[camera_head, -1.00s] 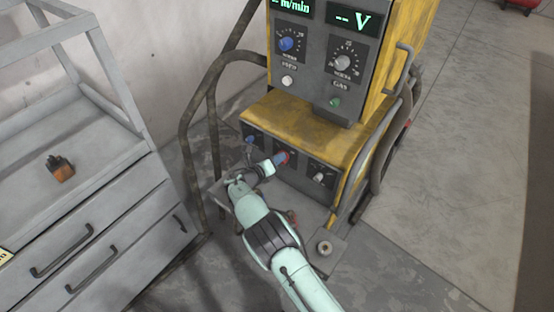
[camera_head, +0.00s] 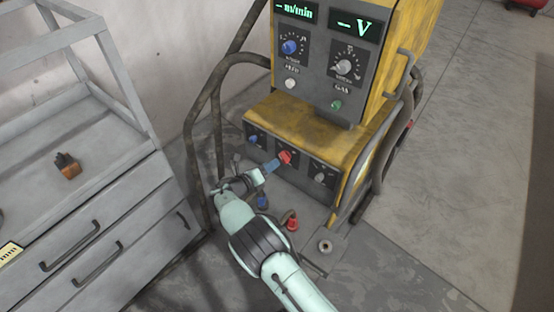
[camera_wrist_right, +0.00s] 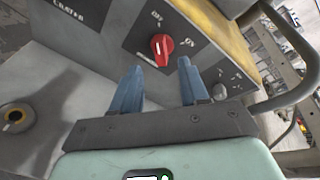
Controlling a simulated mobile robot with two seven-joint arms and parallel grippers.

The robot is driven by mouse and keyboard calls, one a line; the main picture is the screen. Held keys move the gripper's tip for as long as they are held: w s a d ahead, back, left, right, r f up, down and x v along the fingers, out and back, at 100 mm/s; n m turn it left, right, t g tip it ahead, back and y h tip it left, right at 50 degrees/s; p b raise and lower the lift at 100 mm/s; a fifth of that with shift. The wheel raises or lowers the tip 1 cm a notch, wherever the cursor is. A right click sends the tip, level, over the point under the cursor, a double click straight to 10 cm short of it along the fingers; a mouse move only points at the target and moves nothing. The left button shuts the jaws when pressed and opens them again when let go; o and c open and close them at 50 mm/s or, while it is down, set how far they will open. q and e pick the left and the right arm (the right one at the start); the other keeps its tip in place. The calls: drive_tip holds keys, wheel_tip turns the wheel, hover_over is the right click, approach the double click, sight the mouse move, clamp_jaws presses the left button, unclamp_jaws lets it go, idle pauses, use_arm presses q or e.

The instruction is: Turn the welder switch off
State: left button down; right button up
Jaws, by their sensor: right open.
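The yellow and grey welder (camera_head: 330,120) stands in the middle of the head view. My left gripper is not in view.
Welder displays (camera_head: 353,25) are lit green. A grey drawer cabinet (camera_head: 100,190) with an orange-brown block (camera_head: 67,165) stands at the left. Thick bent pipes (camera_head: 205,110) rise beside the welder. Open floor (camera_head: 460,180) lies at the right.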

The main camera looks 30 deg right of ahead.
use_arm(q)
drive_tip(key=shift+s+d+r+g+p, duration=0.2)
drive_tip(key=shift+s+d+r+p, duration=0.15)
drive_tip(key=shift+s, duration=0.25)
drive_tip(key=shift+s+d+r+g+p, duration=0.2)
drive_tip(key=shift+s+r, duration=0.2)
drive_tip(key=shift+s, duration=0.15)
use_arm(e)
drive_tip(key=v, duration=0.6)
drive_tip(key=shift+s+a, duration=0.15)
drive_tip(key=shift+a, duration=0.15)
drive_tip(key=shift+r, duration=0.15)
